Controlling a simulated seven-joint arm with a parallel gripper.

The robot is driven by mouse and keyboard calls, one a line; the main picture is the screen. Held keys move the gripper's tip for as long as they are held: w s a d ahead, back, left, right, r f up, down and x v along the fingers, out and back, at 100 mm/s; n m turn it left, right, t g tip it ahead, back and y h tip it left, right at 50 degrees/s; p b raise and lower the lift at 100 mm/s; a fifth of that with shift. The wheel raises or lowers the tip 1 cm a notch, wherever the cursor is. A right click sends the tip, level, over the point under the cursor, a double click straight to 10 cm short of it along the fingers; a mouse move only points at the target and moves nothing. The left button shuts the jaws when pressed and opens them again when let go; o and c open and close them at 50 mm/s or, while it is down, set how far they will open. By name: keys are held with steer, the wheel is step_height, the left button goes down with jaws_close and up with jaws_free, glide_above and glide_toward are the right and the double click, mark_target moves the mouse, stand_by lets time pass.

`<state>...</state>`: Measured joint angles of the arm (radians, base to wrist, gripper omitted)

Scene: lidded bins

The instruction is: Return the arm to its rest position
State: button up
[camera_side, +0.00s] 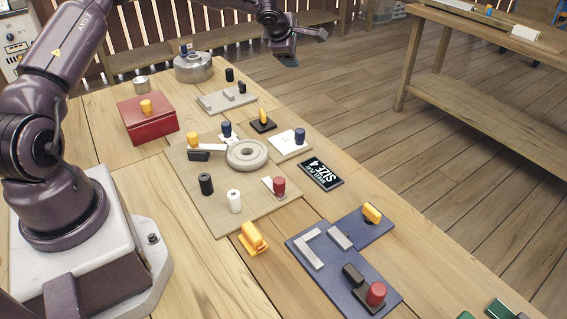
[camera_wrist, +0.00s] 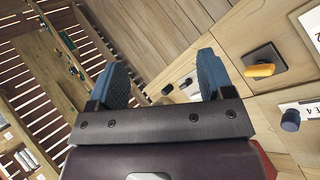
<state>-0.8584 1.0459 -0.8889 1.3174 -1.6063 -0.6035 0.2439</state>
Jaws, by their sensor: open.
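My gripper (camera_side: 306,47) is at the top of the side view, held in the air past the far right edge of the workbench. In the wrist view my gripper (camera_wrist: 162,82) shows two blue-padded fingers spread wide apart with nothing between them. My arm reaches up from its base at the left, passes out of the top of the side view and comes back in near the gripper. The upper part of the arm is cut off by the frame.
The workbench (camera_side: 190,285) holds a red lidded box (camera_side: 150,126), a round metal lidded bin (camera_side: 193,68), a beige board (camera_side: 262,208) with several knobs and a grey ring (camera_side: 246,154), and a blue board (camera_side: 345,290). Another wooden table (camera_side: 470,95) stands at right. Floor between is clear.

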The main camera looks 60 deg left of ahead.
steer(key=s+d+r+m+t+h, duration=0.1)
steer(key=s+d+r+m+h, duration=0.15)
steer(key=d+r+m, duration=0.45)
steer(key=s+d+r+m+t+h, duration=0.15)
steer(key=d+m+h, duration=0.25)
steer(key=d+m, duration=0.6)
steer(key=s+d+r+m+g, duration=0.1)
steer(key=s+d+r+m, duration=0.1)
steer(key=s, duration=0.9)
steer(key=s+d+r+m+g+y, duration=0.1)
steer(key=s+m, duration=0.3)
steer(key=s, duration=0.8)
steer(key=s+d+r+m+g+y, duration=0.1)
steer(key=s+d+r+m+g, duration=0.1)
steer(key=s, duration=0.9)
steer(key=shift+s+d+r+m+g, duration=0.2)
steer(key=shift+d+r+m+g, duration=0.15)
steer(key=shift+d+r+m, duration=0.45)
steer(key=shift+a+r+y, duration=0.1)
steer(key=shift+a+y, duration=0.15)
